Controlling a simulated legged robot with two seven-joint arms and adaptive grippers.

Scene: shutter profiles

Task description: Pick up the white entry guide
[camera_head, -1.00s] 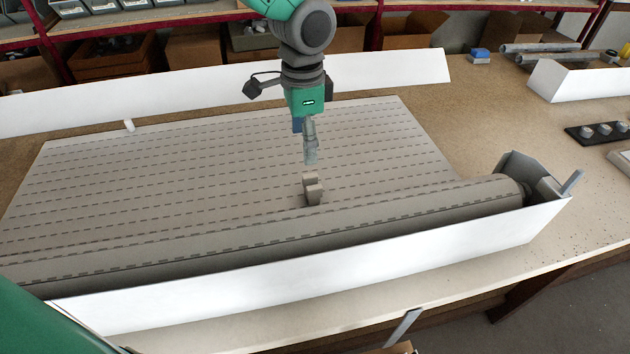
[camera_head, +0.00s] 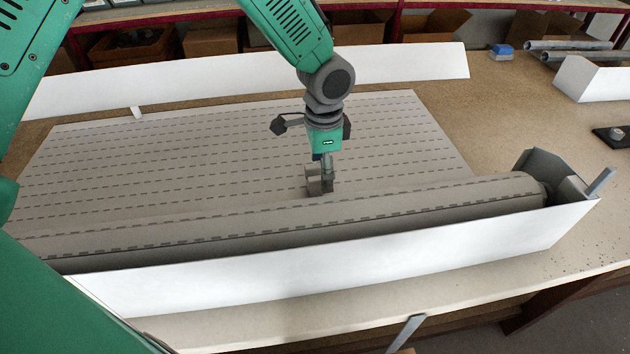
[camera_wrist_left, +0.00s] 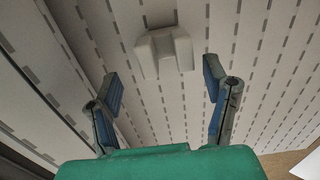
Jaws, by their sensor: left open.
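The white entry guide (camera_head: 313,184) is a small block, looking grey in the head view, on the slatted shutter curtain (camera_head: 240,140) just behind the rolled part. In the left wrist view the guide (camera_wrist_left: 163,52) is pale, with a notched shape, and lies ahead of and between the open fingers, apart from both. My left gripper (camera_head: 328,175) points down at the guide and partly covers it in the head view. In the left wrist view its blue-padded fingers (camera_wrist_left: 160,98) are spread and empty. My right gripper is not in view.
A long white box profile (camera_head: 330,262) with the curtain roll (camera_head: 300,217) runs along the front, ending in a grey end cap (camera_head: 545,168). A white strip (camera_head: 250,80) stands behind the curtain. Tubes (camera_head: 570,50) and a white profile (camera_head: 597,80) lie at the right.

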